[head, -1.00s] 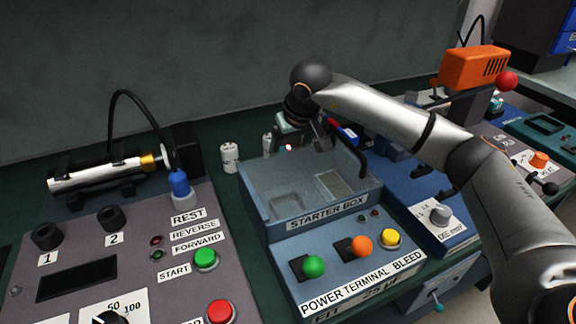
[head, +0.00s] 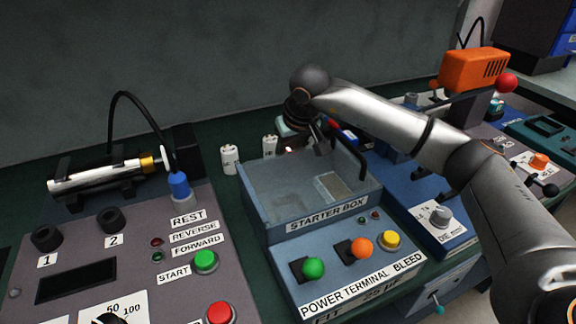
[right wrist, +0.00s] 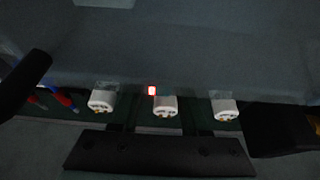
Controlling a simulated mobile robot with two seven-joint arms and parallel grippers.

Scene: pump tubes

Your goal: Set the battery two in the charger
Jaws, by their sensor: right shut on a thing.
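In the head view a white battery (head: 230,158) stands behind the left end of the starter box, and another white battery (head: 269,146) stands to its right. The right wrist view shows a row of white pieces with gold contacts: left (right wrist: 101,102), middle (right wrist: 164,106) and right (right wrist: 226,109). My right gripper (head: 312,140) points down behind the starter box, right of the batteries. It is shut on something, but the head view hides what. I cannot clearly make out the charger. My left gripper is not in view.
The open starter box (head: 255,205) is in front of my right gripper, with a black handle (head: 350,152) close on its right. The pump control panel (head: 135,235) is at the left. A red light (right wrist: 152,90) glows near the middle white piece.

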